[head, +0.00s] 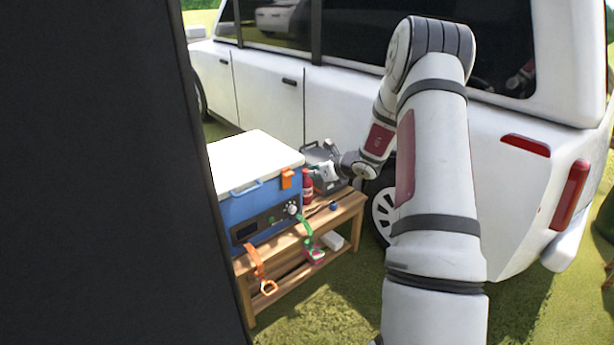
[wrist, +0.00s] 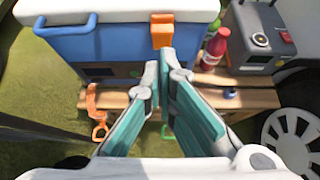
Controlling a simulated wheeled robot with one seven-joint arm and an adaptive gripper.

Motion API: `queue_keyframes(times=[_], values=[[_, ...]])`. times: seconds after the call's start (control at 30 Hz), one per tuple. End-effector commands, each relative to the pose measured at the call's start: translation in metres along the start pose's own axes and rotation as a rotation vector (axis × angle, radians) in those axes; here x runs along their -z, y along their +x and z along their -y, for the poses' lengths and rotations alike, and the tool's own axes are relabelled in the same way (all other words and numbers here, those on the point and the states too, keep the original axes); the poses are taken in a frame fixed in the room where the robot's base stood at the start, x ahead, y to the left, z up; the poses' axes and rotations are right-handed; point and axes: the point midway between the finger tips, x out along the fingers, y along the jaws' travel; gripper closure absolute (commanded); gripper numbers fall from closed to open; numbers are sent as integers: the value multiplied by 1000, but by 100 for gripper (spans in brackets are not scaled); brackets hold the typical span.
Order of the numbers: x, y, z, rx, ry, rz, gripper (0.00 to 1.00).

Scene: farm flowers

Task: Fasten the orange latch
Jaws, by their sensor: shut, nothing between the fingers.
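The orange latch (head: 287,179) is on the front of a blue cooler (head: 262,203), near its right corner, just under the white lid (head: 255,155). In the wrist view the latch (wrist: 162,30) is upright at the top middle, spanning the lid edge and the blue wall. I cannot tell whether it is caught. My gripper (wrist: 166,72) is shut and empty, its teal fingers pointing toward the cooler front just below the latch in the picture. A gap to the latch seems to remain. In the head view my gripper is small, right of the cooler.
The cooler stands on a wooden bench (head: 348,212). A red bottle (wrist: 215,48), a grey device (wrist: 250,38) and a blue cap (wrist: 230,93) are to its right. A white car (head: 265,95) stands behind.

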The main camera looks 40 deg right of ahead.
Motion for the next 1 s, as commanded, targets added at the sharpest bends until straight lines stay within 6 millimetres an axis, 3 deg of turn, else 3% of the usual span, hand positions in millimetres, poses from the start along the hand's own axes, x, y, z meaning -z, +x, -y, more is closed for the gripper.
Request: queue_keyframes(times=[0.23,0.87,1.0], values=[[-5,-23,0,0,-1,1,100],[-6,-24,-1,-2,-4,1,100],[-26,-30,-22,-43,-87,11,100]])
